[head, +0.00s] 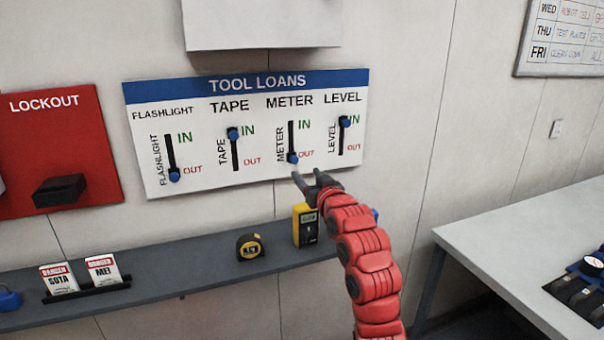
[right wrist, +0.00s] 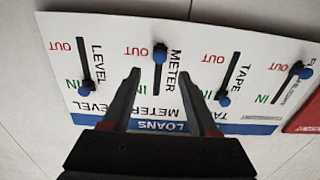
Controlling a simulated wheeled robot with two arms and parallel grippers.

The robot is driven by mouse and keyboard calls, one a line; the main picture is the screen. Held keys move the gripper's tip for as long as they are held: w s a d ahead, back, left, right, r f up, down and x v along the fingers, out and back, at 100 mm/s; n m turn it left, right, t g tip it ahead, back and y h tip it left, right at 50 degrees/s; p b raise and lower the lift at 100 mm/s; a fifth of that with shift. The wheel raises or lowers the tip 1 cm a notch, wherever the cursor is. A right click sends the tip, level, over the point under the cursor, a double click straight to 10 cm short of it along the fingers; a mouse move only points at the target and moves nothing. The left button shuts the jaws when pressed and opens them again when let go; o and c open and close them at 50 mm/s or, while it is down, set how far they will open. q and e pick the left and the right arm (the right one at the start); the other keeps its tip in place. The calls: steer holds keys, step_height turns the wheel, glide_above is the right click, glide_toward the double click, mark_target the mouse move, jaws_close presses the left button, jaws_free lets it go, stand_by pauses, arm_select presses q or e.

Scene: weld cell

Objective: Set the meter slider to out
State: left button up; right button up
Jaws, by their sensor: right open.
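The white tool loans board (head: 204,188) hangs on the wall with labelled vertical slots. The blue knob of the meter slider (head: 292,158) sits at the bottom of its slot, beside the red OUT. In the right wrist view, which is upside down, the same meter knob (right wrist: 160,55) is at the OUT end. My right gripper (head: 308,175) is open and empty just below and in front of that knob. In the right wrist view its fingertips (right wrist: 159,76) straddle the meter slot line, with the knob just beyond them and no clear contact. My left gripper is not in view.
The flashlight knob (head: 174,176) is at OUT; the tape knob (head: 233,133) and level knob (head: 345,121) are at IN. A grey shelf (head: 190,276) below holds a tape measure (head: 250,247) and yellow meter (head: 305,226). A white table (head: 510,230) stands right.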

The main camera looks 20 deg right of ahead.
steer(key=s+b, duration=0.1)
steer(key=s, duration=0.8)
steer(key=shift+s+d+b, duration=0.15)
steer(key=shift+b, duration=0.15)
